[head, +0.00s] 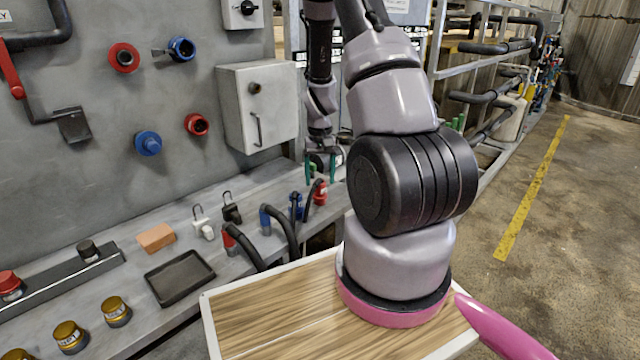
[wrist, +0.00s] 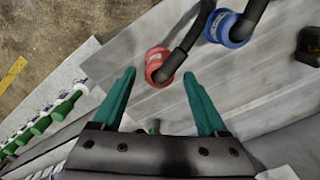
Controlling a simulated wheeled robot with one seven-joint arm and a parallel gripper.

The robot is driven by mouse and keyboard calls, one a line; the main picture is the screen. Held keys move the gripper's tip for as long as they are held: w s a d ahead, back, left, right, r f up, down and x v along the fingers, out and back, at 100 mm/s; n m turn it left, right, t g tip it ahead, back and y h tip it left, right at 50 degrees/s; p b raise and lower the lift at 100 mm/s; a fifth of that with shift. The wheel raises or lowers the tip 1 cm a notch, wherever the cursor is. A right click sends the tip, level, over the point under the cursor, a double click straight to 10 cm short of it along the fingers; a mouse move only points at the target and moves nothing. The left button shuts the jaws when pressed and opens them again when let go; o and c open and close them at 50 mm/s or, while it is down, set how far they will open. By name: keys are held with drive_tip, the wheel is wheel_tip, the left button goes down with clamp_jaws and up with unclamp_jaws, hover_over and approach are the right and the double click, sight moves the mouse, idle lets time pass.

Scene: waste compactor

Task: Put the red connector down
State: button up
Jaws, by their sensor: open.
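A red connector (head: 321,192) with a black hose stands on the grey bench, just below my gripper (head: 321,168). In the wrist view the red connector (wrist: 157,67) sits on the bench ahead of and between the green fingertips. My gripper (wrist: 158,75) is open, with a gap between the fingers and the connector, and it holds nothing. The fingers partly hide the connector in the head view. Another red connector (head: 229,238) with a hose stands nearer on the bench.
A blue connector (wrist: 226,29) stands close beside the red one. Another blue connector (head: 265,219), padlocks (head: 231,208) and a black tray (head: 180,277) are on the bench. A grey box (head: 258,107) juts from the wall.

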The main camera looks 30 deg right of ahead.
drive_tip(key=s+a+r+t+y, duration=0.1)
drive_tip(key=s+a+r+t, duration=0.2)
drive_tip(key=r, duration=1.1)
drive_tip(key=s+a+r, duration=0.3)
drive_tip(key=a+r, duration=0.1)
drive_tip(key=r, duration=1)
drive_tip(key=s+a+r+t+y, duration=0.1)
drive_tip(key=s+a+r+t, duration=0.3)
drive_tip(key=s+r, duration=0.6)
drive_tip(key=s+a, duration=0.2)
drive_tip(key=s, duration=0.1)
drive_tip(key=shift+s+a+m, duration=0.2)
drive_tip(key=shift+s+m, duration=0.1)
drive_tip(key=shift+s, duration=0.05)
